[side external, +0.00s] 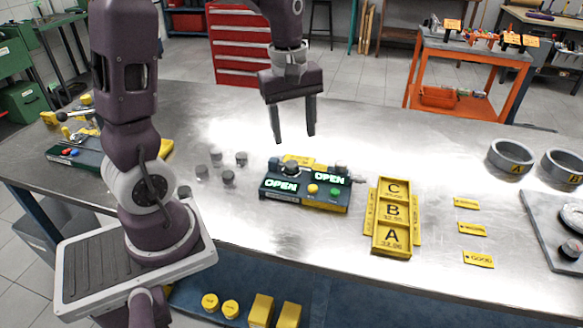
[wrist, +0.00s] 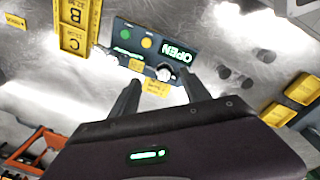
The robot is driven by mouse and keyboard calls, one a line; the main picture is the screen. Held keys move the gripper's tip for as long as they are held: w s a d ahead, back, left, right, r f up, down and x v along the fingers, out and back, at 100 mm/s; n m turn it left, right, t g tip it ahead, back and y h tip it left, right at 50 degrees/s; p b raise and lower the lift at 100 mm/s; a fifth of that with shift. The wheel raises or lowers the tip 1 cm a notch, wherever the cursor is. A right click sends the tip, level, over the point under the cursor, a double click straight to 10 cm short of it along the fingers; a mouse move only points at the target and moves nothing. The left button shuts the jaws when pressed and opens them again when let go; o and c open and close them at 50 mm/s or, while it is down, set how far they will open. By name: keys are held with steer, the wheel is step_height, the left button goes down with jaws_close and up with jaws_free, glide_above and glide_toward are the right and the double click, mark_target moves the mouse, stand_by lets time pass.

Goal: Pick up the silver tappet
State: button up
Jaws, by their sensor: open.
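Several small grey cylinders that look like tappets (side external: 228,177) stand on the bench left of the device. They also show as dark grey rounds right of my gripper in the wrist view (wrist: 225,72). A shiny silver part (side external: 341,168) sits by the device's back right corner; bright silver also shows there in the wrist view (wrist: 108,62), its shape unclear. I cannot tell which piece is the silver tappet. My gripper (side external: 294,138) is open and empty above the bench, behind the device. Its two fingers point down at the device in the wrist view (wrist: 160,77).
The dark device (side external: 325,203) has two lit "OPEN" displays and yellow and green buttons. A yellow A-B-C tray (side external: 411,225) stands right of it. Yellow labels (side external: 472,228), marked rings (side external: 511,156) and a grey plate (side external: 548,226) lie farther right.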

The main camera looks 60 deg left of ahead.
mark_target(292, 164)
steer(key=a+f+n, duration=0.1)
steer(key=f, duration=0.1)
steer(key=w+a+f+n+g, duration=0.1)
steer(key=a+f+n, duration=0.1)
steer(key=shift+w, duration=0.15)
steer(key=f, duration=0.7)
steer(key=shift+w+a, duration=0.1)
steer(key=shift+a, duration=0.15)
jaws_close()
